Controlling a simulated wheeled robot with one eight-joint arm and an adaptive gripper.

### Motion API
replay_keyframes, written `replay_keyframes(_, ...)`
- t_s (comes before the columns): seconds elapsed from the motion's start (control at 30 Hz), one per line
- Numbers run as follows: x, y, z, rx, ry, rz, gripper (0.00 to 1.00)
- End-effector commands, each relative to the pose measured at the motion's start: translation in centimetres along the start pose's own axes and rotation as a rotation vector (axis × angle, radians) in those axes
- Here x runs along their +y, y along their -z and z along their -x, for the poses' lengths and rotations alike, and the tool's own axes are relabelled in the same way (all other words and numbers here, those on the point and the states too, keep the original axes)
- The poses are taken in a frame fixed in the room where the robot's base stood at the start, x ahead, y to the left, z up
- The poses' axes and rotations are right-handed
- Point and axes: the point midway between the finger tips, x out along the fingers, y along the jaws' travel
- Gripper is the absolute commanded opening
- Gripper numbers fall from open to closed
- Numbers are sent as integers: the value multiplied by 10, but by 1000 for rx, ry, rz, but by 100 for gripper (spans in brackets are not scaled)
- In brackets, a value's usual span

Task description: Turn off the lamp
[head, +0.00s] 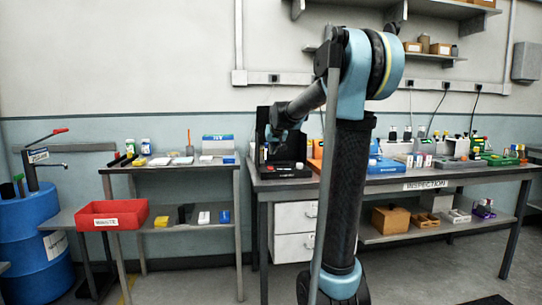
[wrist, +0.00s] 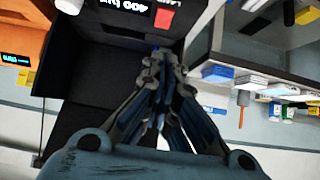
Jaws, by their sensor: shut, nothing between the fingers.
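No thing clearly recognisable as a lamp shows in either view. A black open-fronted box (head: 263,125) stands at the left end of the inspection bench. It also shows in the wrist view (wrist: 100,65), with white lettering and a red patch (wrist: 164,18) near the top. I cannot tell whether the patch is a switch. My gripper (wrist: 163,60) is shut and empty, its fingers pointing toward the box. In the head view my gripper (head: 273,147) is small and dark at the box's front, and I cannot tell whether it touches it.
The inspection bench (head: 262,185) carries an orange box, blue trays and several small bottles to the right. A lower side table (head: 180,168) with small items stands left. My arm hides the bench's middle.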

Motion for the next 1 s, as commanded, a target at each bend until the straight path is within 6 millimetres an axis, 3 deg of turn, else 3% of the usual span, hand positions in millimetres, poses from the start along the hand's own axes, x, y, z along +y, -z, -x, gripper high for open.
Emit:
replay_keyframes(0.3,0,-1,24,0,0,0,0)
replay_keyframes(0.67,0,-1,25,1,0,0,0)
replay_keyframes(1.0,1,12,19,46,-1,0,0)
